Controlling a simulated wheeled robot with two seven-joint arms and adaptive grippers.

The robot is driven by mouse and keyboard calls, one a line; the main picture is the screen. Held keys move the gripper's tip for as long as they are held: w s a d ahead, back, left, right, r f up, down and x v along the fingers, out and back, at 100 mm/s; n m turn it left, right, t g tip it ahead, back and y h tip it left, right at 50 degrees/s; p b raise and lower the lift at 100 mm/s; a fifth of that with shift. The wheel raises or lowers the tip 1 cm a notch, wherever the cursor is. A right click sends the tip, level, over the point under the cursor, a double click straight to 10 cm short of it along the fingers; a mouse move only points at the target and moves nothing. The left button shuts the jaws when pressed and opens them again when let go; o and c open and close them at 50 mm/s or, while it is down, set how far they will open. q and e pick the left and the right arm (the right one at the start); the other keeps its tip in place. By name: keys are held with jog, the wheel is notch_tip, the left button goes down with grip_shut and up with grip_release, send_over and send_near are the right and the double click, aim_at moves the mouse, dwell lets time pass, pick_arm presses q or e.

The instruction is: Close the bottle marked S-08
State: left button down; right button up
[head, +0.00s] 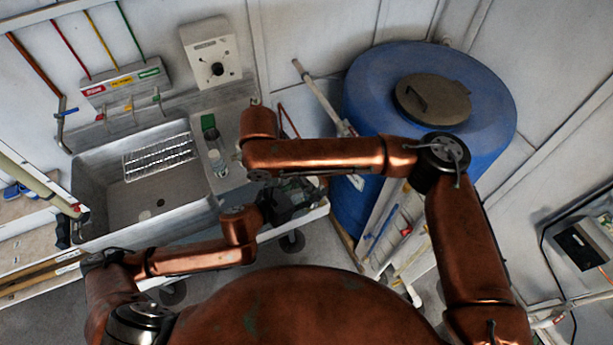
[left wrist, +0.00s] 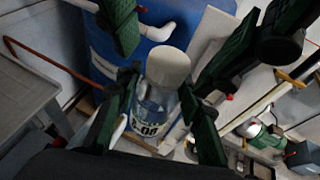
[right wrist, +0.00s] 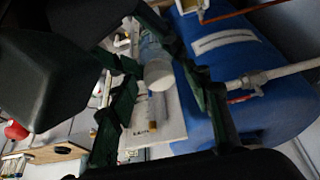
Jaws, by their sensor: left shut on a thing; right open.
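A clear bottle with blue contents (left wrist: 148,118) stands between the pads of my left gripper (left wrist: 158,95), which is shut on it. Its label shows "-08"; the first character is unclear. A white cap (left wrist: 168,66) is at the bottle's mouth; I cannot tell how tightly it sits. In the right wrist view, the white cap (right wrist: 158,75) lies between the spread fingers of my right gripper (right wrist: 157,88), which is open. In the head view, both grippers crowd together by the dark left gripper (head: 285,203), and the bottle is hard to make out there.
A grey sink (head: 150,215) with a wire rack is at the left. A green-capped bottle (head: 209,124) stands on its right ledge. A large blue drum (head: 480,95) with a dark lid stands behind my right forearm. A white pole (head: 318,95) leans near it.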

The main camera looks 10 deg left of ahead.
jog(key=shift+r, duration=2.25)
